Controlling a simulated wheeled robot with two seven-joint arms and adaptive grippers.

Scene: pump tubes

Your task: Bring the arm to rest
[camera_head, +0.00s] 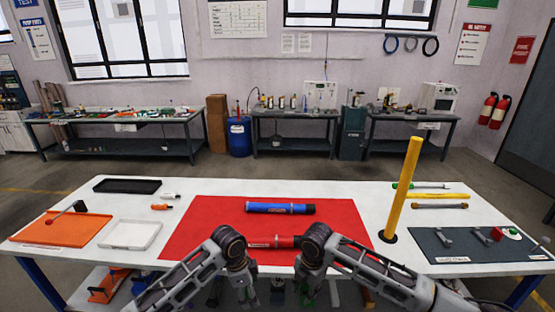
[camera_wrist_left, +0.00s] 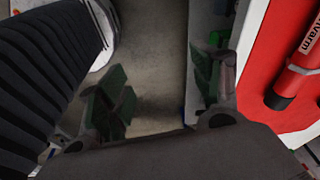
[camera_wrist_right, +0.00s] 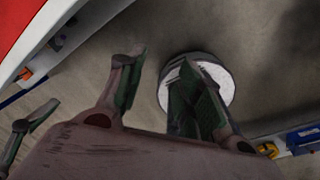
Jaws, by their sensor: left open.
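My left gripper (camera_head: 232,291) hangs low at the table's front edge, left of centre. In the left wrist view its green-padded fingers (camera_wrist_left: 163,88) stand apart with only floor between them. My right gripper (camera_head: 320,291) hangs beside it to the right. In the right wrist view its fingers (camera_wrist_right: 163,88) are apart and empty, above the floor and a round pale disc. On the red mat (camera_head: 195,225), a blue tube (camera_head: 280,208) lies at the back.
A yellow pole (camera_head: 403,190) stands upright on the table (camera_head: 345,188) at right. A dark mat (camera_head: 450,252) with tools lies further right. An orange tray (camera_head: 85,228), white tray (camera_head: 130,235) and black tray (camera_head: 127,186) are at left.

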